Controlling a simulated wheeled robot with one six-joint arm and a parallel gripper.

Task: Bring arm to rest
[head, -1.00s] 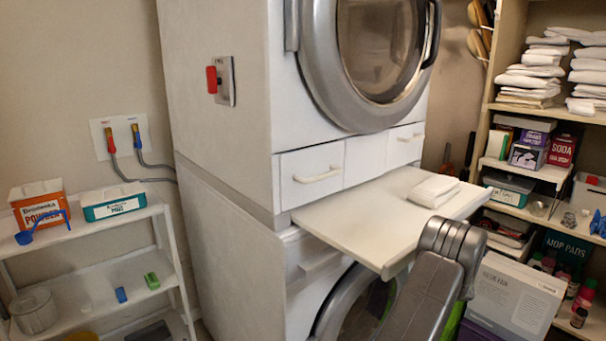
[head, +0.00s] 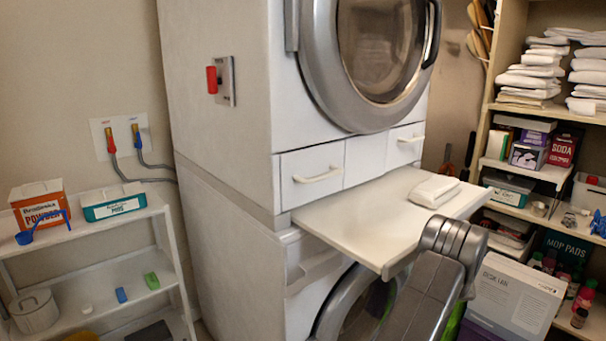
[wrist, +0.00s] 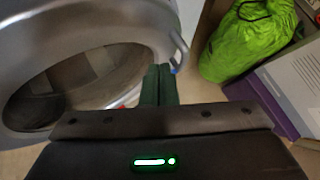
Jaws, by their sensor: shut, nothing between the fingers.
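My arm rises at the lower middle of the head view, folded at a grey joint in front of the pull-out shelf; its end is out of that view. In the wrist view my gripper (wrist: 159,86) shows two dark green fingers side by side, shut with nothing between them. The fingers point toward the floor area beside the round door of the lower machine (wrist: 85,70). A folded white towel (head: 435,190) lies on the pull-out shelf (head: 345,222) between the two stacked machines.
A bright green bag (wrist: 248,42) and a white box (wrist: 298,85) stand right of the gripper. A shelf unit with folded towels (head: 530,80) and supplies is at the right. A low white rack (head: 110,270) with boxes stands at the left.

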